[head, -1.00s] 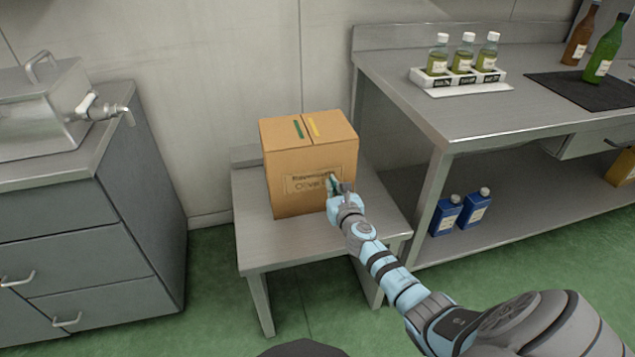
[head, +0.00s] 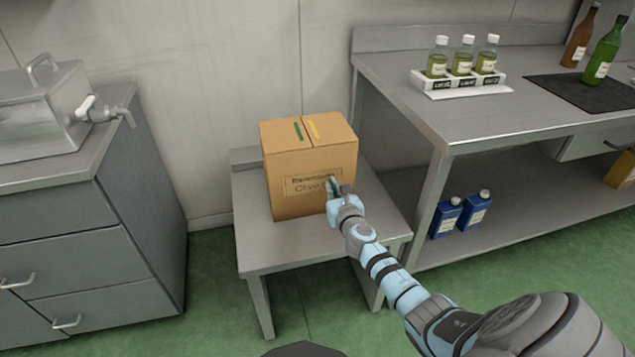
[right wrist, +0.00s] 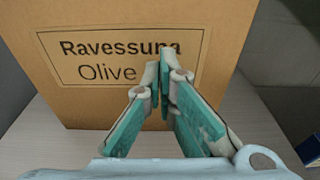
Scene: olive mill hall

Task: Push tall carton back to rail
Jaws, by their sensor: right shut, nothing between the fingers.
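The tall carton (head: 300,190) is a brown box with a green and a yellow strip on top and a printed label on its front. It stands upright on a low grey metal table (head: 280,252). My right gripper (head: 333,184) is shut and empty at the right part of the carton's front face. In the right wrist view its closed fingertips (right wrist: 164,62) lie over the right end of the label on the carton (right wrist: 200,20); whether they touch cannot be told. The rail (head: 243,155) shows as a raised strip at the table's back left, partly hidden by the carton. My left gripper is out of view.
A workbench (head: 500,118) at the right bears a rack of small bottles (head: 460,80) and larger bottles. Blue jugs (head: 460,215) stand on its lower shelf. A drawer cabinet (head: 80,230) with a steel tank stands left. The low table's front is clear.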

